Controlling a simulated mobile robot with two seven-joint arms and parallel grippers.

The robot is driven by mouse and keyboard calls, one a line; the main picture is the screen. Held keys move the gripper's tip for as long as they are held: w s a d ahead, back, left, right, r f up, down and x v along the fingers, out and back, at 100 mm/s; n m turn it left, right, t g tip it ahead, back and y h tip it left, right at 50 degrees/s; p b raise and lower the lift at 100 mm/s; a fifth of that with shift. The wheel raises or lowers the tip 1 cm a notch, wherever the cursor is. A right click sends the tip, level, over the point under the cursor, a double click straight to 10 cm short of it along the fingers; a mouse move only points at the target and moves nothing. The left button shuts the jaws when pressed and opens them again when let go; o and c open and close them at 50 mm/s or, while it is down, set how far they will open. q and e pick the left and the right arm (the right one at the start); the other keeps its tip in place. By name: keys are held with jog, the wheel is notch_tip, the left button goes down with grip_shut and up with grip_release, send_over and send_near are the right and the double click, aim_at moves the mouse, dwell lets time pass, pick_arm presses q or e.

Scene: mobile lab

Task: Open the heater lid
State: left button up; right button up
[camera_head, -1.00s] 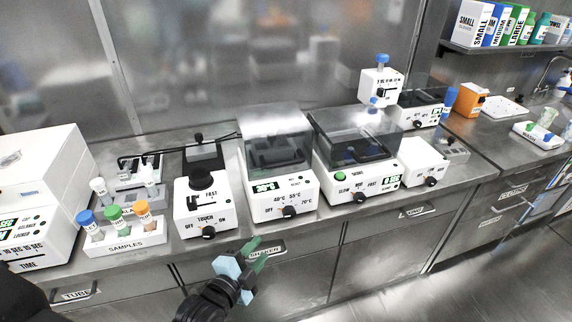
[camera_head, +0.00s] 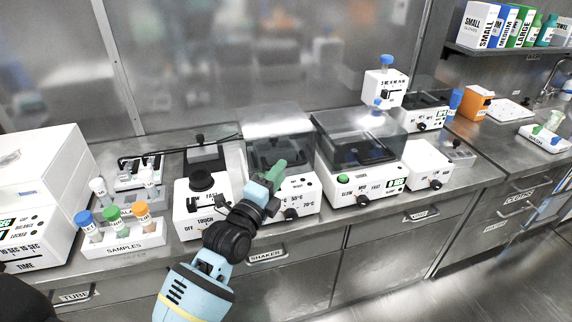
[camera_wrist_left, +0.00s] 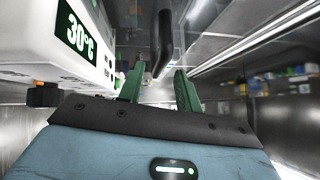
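The heater (camera_head: 308,207) is a white box with a clear smoky lid (camera_head: 275,120), which is down over its dark inside. My left gripper (camera_head: 274,174) is in front of the heater, covering its display and part of its panel. In the left wrist view the two green fingers (camera_wrist_left: 160,88) stand apart with nothing between them. A black bar handle (camera_wrist_left: 162,45) shows beyond the fingertips, in line with the gap. The heater's green 30°C display (camera_wrist_left: 77,33) is at the upper left there. My right gripper is out of view.
A shaker with a clear lid (camera_head: 345,135) stands close to the heater's right. A white touch-mixer device (camera_head: 190,213) stands to its left, near my arm. A samples rack (camera_head: 125,240) with capped tubes is farther left. Open floor (camera_head: 480,265) lies at the right.

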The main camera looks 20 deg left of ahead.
aim_at(276, 144)
pick_arm(q)
jog(key=shift+x, duration=2.05)
grip_shut()
